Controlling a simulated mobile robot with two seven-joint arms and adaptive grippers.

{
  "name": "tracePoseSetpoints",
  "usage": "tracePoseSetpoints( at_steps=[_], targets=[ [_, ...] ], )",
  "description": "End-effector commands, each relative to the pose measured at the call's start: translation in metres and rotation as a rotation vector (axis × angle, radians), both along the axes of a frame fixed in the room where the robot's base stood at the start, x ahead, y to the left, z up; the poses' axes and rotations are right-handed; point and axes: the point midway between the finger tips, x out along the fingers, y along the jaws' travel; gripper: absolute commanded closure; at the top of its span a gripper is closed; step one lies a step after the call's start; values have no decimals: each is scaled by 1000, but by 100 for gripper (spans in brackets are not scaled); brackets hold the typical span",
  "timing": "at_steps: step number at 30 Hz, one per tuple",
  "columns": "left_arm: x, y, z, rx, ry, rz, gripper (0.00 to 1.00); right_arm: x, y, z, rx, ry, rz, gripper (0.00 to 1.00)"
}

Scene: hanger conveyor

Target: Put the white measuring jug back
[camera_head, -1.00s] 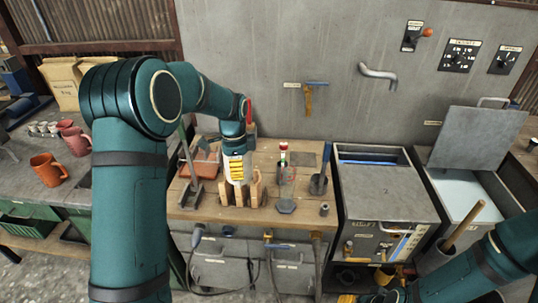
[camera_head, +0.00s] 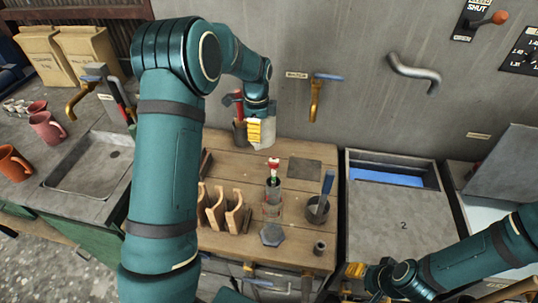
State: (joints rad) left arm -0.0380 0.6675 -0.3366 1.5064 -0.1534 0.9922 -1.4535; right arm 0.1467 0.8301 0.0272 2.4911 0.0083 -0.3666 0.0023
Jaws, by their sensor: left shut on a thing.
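The white measuring jug (camera_head: 267,134) is at my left gripper (camera_head: 255,131), partly hidden behind its yellow fingers. The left gripper is shut on it, above the back edge of the wooden bench (camera_head: 285,150), below and left of the wall tap (camera_head: 315,98). The jug's handle and markings are not clear. A dark square plate (camera_head: 305,170) lies bare on the bench, to the right of and nearer than the jug. My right gripper (camera_head: 366,278) is at the bottom, well away from the jug, and its fingers are too unclear to judge.
A wooden slotted rack (camera_head: 225,212) stands empty at the bench's front left. A clear cylinder (camera_head: 272,195) with a red-topped item stands mid-bench, beside a dark pot (camera_head: 317,210) with a blue handle. A sink (camera_head: 90,162) and mugs are at left, a grey tank (camera_head: 395,225) at right.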

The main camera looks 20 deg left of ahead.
Motion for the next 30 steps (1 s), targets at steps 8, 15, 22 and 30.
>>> tracePoseSetpoints(
  at_steps=[8, 15, 22, 30],
  targets=[
    [0, 0, -45, 1, 0, 1, 92, 0, 0, -4, -1, 0, 0, 53],
    [0, 0, -71, 0, -3, 2, 92, 0, 0, -5, -1, -1, 0, 53],
    [-1, 0, -96, 0, -1, 1, 92, 0, 0, -5, -1, 0, 0, 53],
    [0, 0, -108, 0, -5, 2, 92, 0, 0, -5, -1, 0, 0, 53]
  ],
)
